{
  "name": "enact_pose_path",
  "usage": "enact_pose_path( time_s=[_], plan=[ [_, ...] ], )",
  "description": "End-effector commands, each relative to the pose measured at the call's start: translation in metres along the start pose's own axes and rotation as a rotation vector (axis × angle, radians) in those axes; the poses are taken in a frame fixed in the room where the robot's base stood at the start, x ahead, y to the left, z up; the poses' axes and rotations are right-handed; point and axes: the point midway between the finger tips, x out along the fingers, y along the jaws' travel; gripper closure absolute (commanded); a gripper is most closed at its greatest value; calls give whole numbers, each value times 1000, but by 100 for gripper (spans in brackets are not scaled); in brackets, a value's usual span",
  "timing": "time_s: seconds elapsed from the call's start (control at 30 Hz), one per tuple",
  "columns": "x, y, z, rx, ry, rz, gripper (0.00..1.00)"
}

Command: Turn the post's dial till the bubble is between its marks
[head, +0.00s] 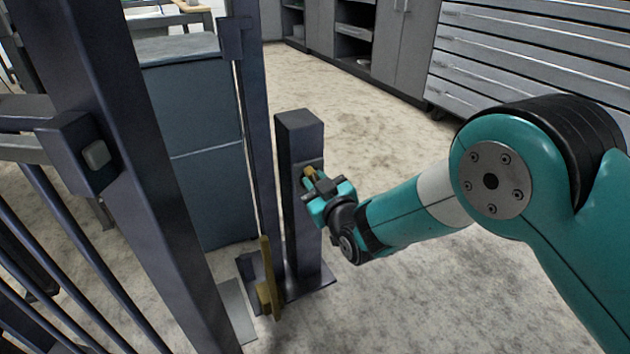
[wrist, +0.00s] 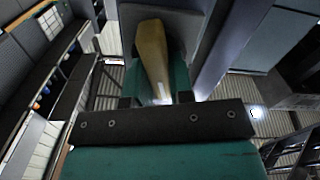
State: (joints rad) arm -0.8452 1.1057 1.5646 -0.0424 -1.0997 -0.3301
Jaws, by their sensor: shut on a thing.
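The dark post (head: 299,135) stands upright on a flat base plate in the middle of the head view. The dial's yellow-brown handle (head: 311,172) sticks out from the post's right side near its top. My gripper (head: 313,185) is at the handle and shut on it. In the wrist view the handle (wrist: 152,50) is a tapered yellow bar, tilted slightly, between the teal fingers of my gripper (wrist: 157,88). I cannot make out the bubble or its marks in either view.
A dark barred gate frame (head: 150,190) with a grey button stands at the left. A yellow upright piece (head: 266,280) sits low by the post's foot. A blue-grey cabinet (head: 205,150) stands behind. Drawers (head: 530,55) line the back right. The floor right of the post is clear.

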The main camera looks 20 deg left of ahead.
Motion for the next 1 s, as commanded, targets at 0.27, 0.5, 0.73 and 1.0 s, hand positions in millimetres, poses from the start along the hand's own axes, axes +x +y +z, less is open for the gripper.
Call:
enact_pose_path(
  time_s=[0.27, 0.5, 0.73, 1.0],
  plan=[
    [0, 2, 0, 106, -1, 2, 100],
    [0, 2, 0, 104, 0, 2, 60],
    [0, 1, 0, 104, 0, 0, 53],
    [-17, 2, -3, 105, -3, -1, 53]
  ],
)
